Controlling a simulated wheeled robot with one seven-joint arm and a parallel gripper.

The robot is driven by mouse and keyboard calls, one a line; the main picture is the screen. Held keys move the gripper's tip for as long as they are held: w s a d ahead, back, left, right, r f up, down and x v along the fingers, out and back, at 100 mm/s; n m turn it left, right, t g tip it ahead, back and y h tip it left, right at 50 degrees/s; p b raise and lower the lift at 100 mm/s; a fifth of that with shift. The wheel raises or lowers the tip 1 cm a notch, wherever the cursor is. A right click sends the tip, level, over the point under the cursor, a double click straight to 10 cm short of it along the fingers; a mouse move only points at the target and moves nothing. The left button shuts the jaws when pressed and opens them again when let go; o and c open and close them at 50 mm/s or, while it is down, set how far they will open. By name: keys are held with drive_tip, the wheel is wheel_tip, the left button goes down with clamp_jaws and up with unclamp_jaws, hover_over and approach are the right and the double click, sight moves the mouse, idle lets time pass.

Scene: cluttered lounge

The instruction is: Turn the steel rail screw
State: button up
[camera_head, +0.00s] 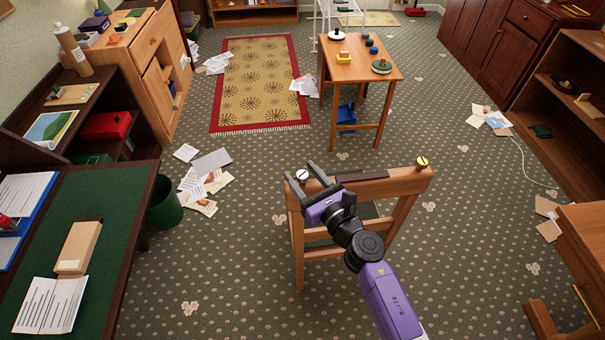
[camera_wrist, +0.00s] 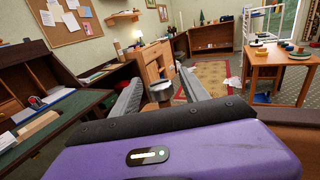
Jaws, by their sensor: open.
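The steel rail screw (camera_head: 302,175) has a pale round slotted head and stands on the left end of a wooden rail (camera_head: 405,183). My gripper (camera_head: 299,170) is open, with its two grey fingers on either side of the screw head. In the wrist view the grey screw head (camera_wrist: 160,90) shows between the open fingers, with a visible gap to each. A brass screw (camera_head: 422,162) stands on the right end of the same rail. The screw's lower part is hidden in the wrist view.
A dark strip (camera_head: 361,177) lies on the rail between the screws. A green bin (camera_head: 165,203) and loose papers (camera_head: 205,185) are on the floor to the left. A small wooden table (camera_head: 362,65) with several objects stands behind. Carpet around the rail stand is mostly clear.

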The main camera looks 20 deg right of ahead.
drive_tip(key=shift+c, duration=0.2)
clamp_jaws()
